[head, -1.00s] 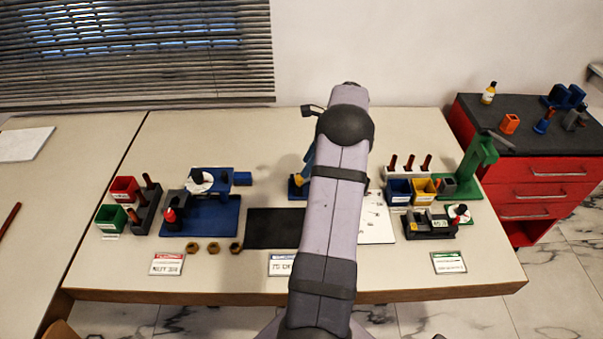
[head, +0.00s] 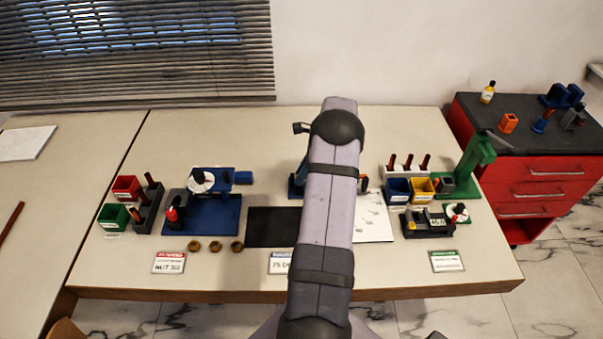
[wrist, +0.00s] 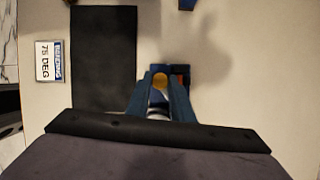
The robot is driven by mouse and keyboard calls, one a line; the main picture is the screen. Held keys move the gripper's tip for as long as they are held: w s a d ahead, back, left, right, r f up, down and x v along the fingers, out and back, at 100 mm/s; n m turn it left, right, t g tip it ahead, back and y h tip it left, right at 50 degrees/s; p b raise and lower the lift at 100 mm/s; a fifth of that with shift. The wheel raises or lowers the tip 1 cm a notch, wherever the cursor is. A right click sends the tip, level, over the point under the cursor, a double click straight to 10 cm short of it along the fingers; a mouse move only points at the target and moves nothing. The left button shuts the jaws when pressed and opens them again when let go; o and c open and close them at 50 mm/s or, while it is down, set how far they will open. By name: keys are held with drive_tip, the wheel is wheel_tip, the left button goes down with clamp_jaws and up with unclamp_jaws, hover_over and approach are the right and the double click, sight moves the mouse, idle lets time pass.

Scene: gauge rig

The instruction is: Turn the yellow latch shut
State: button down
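A yellow rounded part (wrist: 160,81), which looks like the yellow latch, shows in the wrist view between the finger ends of my gripper (wrist: 161,92). A blue fixture (wrist: 184,72) with a dark and a red part lies just beyond it. The two fingers stand apart with the yellow part between them; I cannot tell whether they touch it.
A black mat (head: 270,228) lies in front of the fixture, with a 75 DEG card (wrist: 49,62) beside it. A white sheet (head: 374,220) lies right of my arm. A blue base (head: 215,222) stands left; bins and a green stand (head: 468,165) stand right.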

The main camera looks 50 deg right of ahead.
drive_tip(key=shift+n, duration=0.3)
drive_tip(key=n+g+y+b, duration=0.1)
drive_tip(key=n, duration=0.2)
drive_tip(key=shift+w+d+f, duration=0.1)
drive_tip(key=shift+w, duration=0.05)
drive_tip(key=shift+n+g+b, duration=0.5)
drive_tip(key=shift+n+g, duration=0.1)
drive_tip(key=shift+n, duration=1.2)
drive_tip(key=shift+w+y, duration=0.1)
drive_tip(key=shift+y, duration=0.2)
drive_tip(key=c, duration=1.6)
unclamp_jaws()
drive_tip(key=shift+o, duration=0.2)
wheel_tip(320, 180, up, 10)
drive_tip(key=p, duration=0.1)
